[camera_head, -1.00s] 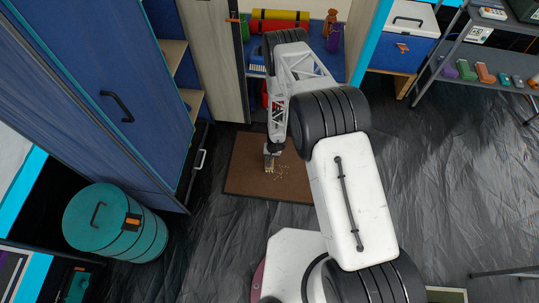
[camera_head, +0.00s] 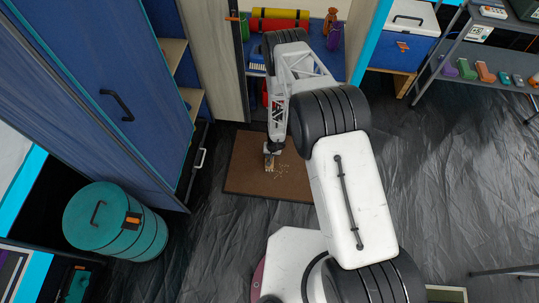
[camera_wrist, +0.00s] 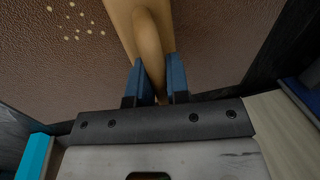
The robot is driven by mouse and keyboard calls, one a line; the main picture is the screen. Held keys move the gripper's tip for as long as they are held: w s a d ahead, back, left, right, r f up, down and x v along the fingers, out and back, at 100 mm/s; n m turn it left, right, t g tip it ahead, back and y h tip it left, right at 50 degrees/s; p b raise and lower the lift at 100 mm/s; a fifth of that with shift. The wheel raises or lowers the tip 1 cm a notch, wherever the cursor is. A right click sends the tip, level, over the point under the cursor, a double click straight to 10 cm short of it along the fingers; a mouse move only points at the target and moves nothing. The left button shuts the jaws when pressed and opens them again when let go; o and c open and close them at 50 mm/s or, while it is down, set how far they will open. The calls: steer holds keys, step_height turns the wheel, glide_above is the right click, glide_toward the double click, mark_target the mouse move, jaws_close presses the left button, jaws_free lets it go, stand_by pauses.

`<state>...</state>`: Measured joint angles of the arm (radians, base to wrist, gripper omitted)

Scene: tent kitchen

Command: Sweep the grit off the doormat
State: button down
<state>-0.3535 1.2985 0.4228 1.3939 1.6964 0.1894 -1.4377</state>
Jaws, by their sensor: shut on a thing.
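The brown doormat (camera_head: 245,180) lies flat on the dark floor in front of the open cupboard. Pale grit (camera_head: 283,172) is scattered on its middle, just right of the brush head. In the wrist view several grit specks (camera_wrist: 75,22) lie on the mat at the upper left. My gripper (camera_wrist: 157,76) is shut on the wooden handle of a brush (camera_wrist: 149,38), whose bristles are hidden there. In the head view my gripper (camera_head: 271,148) points down over the mat, and the pale brush end (camera_head: 269,163) is low at the mat beside the grit.
A tall blue cabinet (camera_head: 105,75) stands left of the mat, with a teal drum (camera_head: 110,222) in front. The cupboard's pale door (camera_head: 217,60) stands open behind the mat. A blue cooler (camera_head: 400,40) and a metal shelf (camera_head: 455,82) are at right. Floor in front of the mat is clear.

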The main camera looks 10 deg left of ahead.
steer(key=shift+f, duration=0.8)
stand_by(0.4)
steer(key=shift+s+r, duration=0.1)
steer(key=shift+s, duration=1.65)
steer(key=shift+s, duration=0.1)
steer(key=shift+s+f, duration=0.2)
steer(key=shift+s, duration=1.5)
steer(key=shift+s, duration=0.2)
steer(key=shift+s+r, duration=0.15)
steer(key=shift+s, duration=1.35)
steer(key=shift+d, duration=0.15)
